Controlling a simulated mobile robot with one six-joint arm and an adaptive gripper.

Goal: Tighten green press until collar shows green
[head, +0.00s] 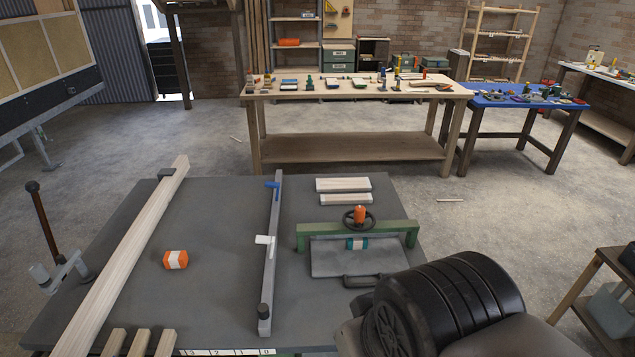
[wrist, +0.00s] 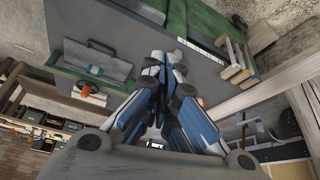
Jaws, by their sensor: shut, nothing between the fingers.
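The green press (head: 310,233) stands at the right of the dark bench top. Its green crossbar carries a black handwheel (head: 349,223) with an orange knob (head: 360,213). Below the crossbar is a small teal piece with a pale middle (head: 357,243), perhaps the collar; its exact indicator is too small to tell. A grey plate (head: 350,265) lies under it. In the wrist view the press (wrist: 70,76) is at the left, with its orange knob (wrist: 86,91). My gripper (wrist: 172,66) is shut and empty, apart from the press.
On the bench (head: 220,210) are a long timber beam (head: 130,245), an orange-and-white block (head: 176,260), a grey rail (head: 270,240) and two wood blocks (head: 343,184). A lever (head: 42,220) stands at the left. Tool tables stand behind; floor lies open between.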

